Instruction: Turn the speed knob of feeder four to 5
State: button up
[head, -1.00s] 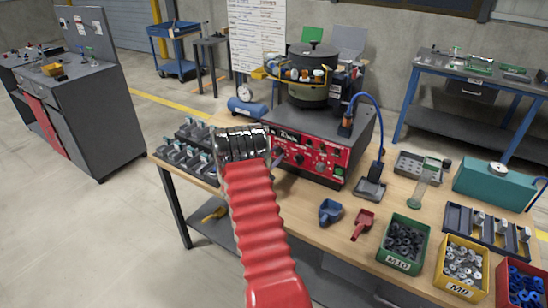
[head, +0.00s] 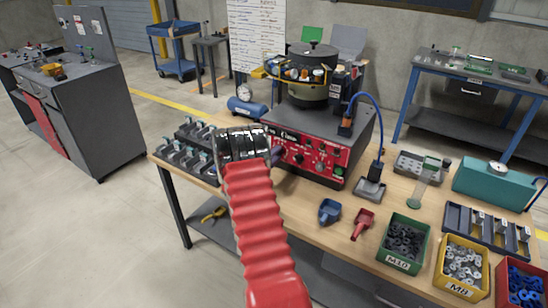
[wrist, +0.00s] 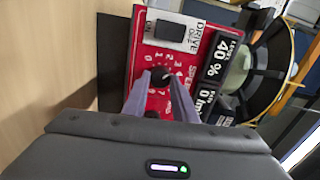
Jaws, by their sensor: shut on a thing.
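The bowl feeder (head: 315,112) stands on the wooden table, with a red control panel (head: 318,160) on its front. In the wrist view the red panel (wrist: 143,62) appears turned sideways, with a dark speed knob (wrist: 160,76) ringed by white numbers. My gripper (wrist: 160,84) is shut on this knob, one grey-violet finger on each side. The fingers hide part of the dial, and I cannot tell which number the knob points to. In the head view my gripper (head: 277,155) is mostly hidden behind my wrist, at the panel's left end.
The wrist view shows a black rocker switch (wrist: 170,31) and a display (wrist: 222,60) reading 40 % beside the knob. A blue scoop (head: 329,211), a red scoop (head: 363,223) and green, yellow and red parts bins stand at the table's front right. Grey holders (head: 180,153) sit at left.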

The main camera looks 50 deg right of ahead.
jog(key=m, duration=0.6)
jog(key=shift+s+d+f+m, duration=0.15)
jog(key=shift+s+f+m, duration=0.1)
jog(key=shift+m, duration=0.05)
jog(key=m, duration=0.5)
jog(key=shift+f+m, duration=0.15)
jog(key=shift+m, duration=0.25)
jog(key=shift+f, duration=0.1)
jog(key=o, duration=1)
jog(key=shift+w+r, duration=0.2)
jog(key=shift+o, duration=0.2)
jog(key=shift+a, duration=0.2)
